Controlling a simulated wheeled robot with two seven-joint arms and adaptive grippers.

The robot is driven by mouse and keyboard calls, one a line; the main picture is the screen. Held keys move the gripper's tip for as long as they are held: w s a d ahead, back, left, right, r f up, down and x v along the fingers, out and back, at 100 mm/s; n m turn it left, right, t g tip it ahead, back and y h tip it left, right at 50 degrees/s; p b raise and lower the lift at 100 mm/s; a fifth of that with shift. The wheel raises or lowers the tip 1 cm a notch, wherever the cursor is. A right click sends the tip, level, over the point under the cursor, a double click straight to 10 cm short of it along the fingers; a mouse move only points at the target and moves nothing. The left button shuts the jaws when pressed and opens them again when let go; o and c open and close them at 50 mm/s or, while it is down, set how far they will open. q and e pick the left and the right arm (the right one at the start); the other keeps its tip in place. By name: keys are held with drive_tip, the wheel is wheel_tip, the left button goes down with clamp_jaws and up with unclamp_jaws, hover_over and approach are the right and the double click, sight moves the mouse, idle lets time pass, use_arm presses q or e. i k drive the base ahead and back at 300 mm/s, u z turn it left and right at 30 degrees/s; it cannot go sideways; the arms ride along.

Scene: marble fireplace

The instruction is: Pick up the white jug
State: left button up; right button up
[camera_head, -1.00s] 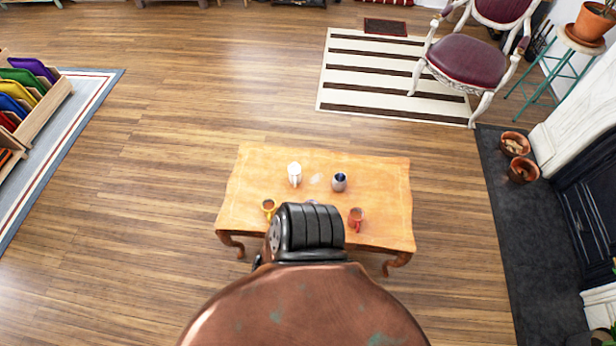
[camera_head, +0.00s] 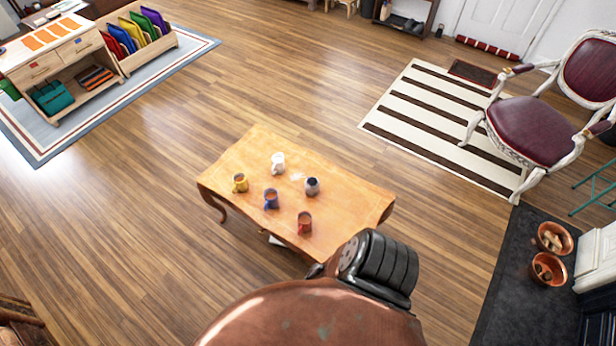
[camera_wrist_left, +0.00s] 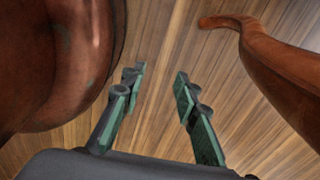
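The white jug (camera_head: 278,163) stands upright on the wooden table (camera_head: 345,197), near its far left edge in the head view. My left gripper (camera_wrist_left: 160,85) shows in the left wrist view; its two green-padded fingers are apart with only wood floor visible between them. A curved table leg (camera_wrist_left: 270,50) is at the right of that view. The white jug is not visible in the wrist view. Neither gripper shows in the head view, so I cannot tell their distance to the jug there.
Around the jug on the table are a yellow mug (camera_head: 240,183), a blue mug (camera_head: 271,199), a red mug (camera_head: 305,223) and a dark grey-blue vessel (camera_head: 312,187). A chair (camera_head: 530,130) and striped rug (camera_head: 440,125) are at right. The floor left of the table is clear.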

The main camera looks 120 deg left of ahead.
sight(277, 166)
drive_tip(key=i, duration=0.35)
drive_tip(key=u, duration=2.9)
